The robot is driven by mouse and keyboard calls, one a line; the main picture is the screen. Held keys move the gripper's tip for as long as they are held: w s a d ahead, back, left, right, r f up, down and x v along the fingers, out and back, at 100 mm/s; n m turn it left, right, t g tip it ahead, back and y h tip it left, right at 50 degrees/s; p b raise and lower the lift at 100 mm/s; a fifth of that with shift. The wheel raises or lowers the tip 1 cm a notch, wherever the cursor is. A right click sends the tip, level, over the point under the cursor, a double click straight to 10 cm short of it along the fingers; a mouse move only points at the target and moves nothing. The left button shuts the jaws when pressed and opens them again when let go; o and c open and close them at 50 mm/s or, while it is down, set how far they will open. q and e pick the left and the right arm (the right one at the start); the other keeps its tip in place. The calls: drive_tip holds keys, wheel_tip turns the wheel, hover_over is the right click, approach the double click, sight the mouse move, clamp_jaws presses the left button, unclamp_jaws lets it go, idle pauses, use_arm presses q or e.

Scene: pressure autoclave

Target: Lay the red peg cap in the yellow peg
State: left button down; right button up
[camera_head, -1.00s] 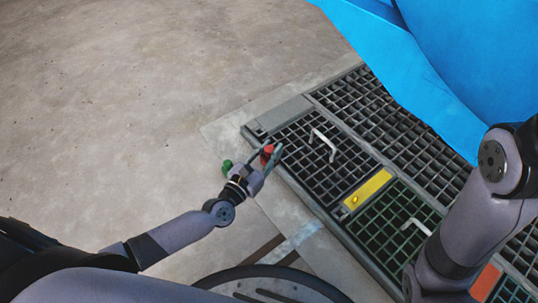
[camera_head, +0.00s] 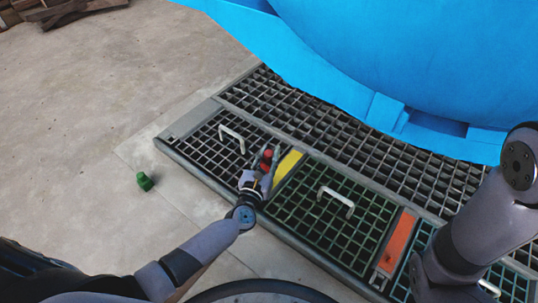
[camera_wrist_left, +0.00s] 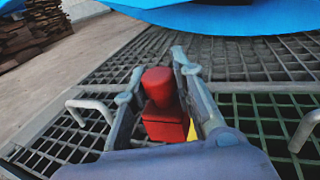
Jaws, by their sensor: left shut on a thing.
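The red peg cap (camera_head: 267,155) is held between the fingers of my left gripper (camera_head: 270,153), which is shut on it above the grating. In the left wrist view the red cap (camera_wrist_left: 162,105) shows a rounded top and a blocky lower part between the fingers. The yellow plate (camera_head: 289,163) lies in the grating just right of the gripper in the head view. A bit of yellow (camera_wrist_left: 192,132) shows behind the cap in the wrist view. The yellow peg itself is hidden behind the gripper and cap. My right gripper is out of view.
Metal handles (camera_head: 232,138) stand up from the grating on both sides of the yellow plate. An orange plate (camera_head: 398,240) lies farther right. A large blue body (camera_head: 390,65) overhangs the back.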

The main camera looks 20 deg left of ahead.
sight(269, 166)
use_arm(q)
drive_tip(key=shift+f, duration=0.1)
drive_tip(key=shift+f+b, duration=2.55)
drive_tip(key=shift+f, duration=0.25)
drive_tip(key=shift+b, duration=0.35)
drive_tip(key=shift+d+f+b, duration=0.1)
drive_tip(key=shift+f+b, duration=0.6)
drive_tip(key=shift+b, duration=0.1)
